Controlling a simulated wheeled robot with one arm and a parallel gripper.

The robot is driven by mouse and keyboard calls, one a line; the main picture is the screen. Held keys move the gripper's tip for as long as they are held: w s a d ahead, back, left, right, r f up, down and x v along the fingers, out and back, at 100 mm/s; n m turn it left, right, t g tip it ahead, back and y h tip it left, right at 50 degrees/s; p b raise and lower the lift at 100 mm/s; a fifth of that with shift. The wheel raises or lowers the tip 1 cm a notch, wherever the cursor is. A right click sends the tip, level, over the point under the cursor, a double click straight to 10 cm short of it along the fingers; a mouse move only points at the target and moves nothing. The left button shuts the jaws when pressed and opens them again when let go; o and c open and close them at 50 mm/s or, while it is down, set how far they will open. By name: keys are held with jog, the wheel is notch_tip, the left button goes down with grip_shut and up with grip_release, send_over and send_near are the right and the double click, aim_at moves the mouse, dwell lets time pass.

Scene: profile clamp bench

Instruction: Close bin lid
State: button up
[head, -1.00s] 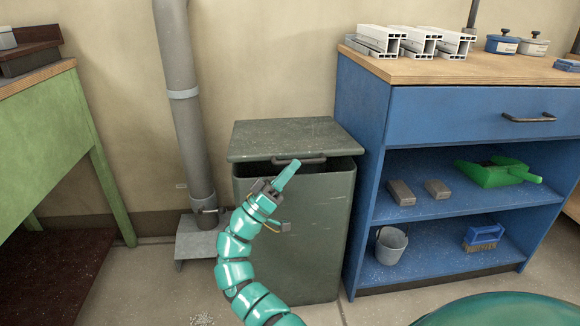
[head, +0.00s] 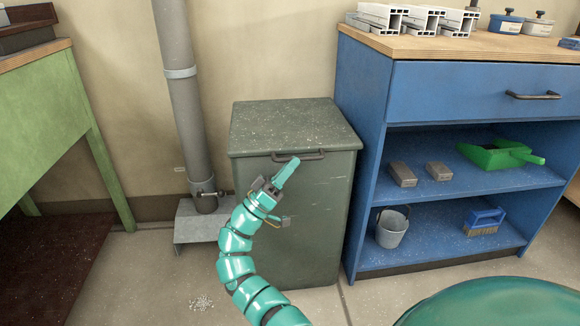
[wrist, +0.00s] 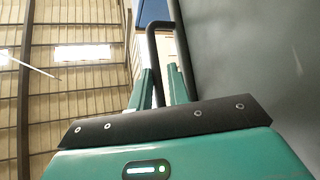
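The bin (head: 310,215) is a dark green box standing between the pipe and the blue cabinet. Its lid (head: 290,122) lies down on top, with no gap showing along the front rim. The dark bar handle (head: 312,155) is on the lid's front edge. My gripper (head: 290,168) is at the handle's left part, in front of the bin. In the wrist view, the handle (wrist: 152,50) runs between the two teal fingers, which appear closed around it. The exact contact is partly hidden.
The blue cabinet (head: 362,160) stands close on the bin's right. A grey pipe (head: 183,110) with a metal foot (head: 200,222) is on the left, and a green table (head: 55,130) further left. The floor (head: 150,275) before the bin is mostly clear.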

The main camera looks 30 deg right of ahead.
jog(key=shift+o, duration=0.4)
jog(key=shift+w+f, duration=0.2)
jog(key=shift+f, duration=0.25)
jog(key=p+v, duration=0.4)
jog(key=v, duration=1.3)
jog(key=shift+a, duration=0.2)
jog(key=shift+s+r, duration=0.1)
jog(key=shift+a, duration=0.1)
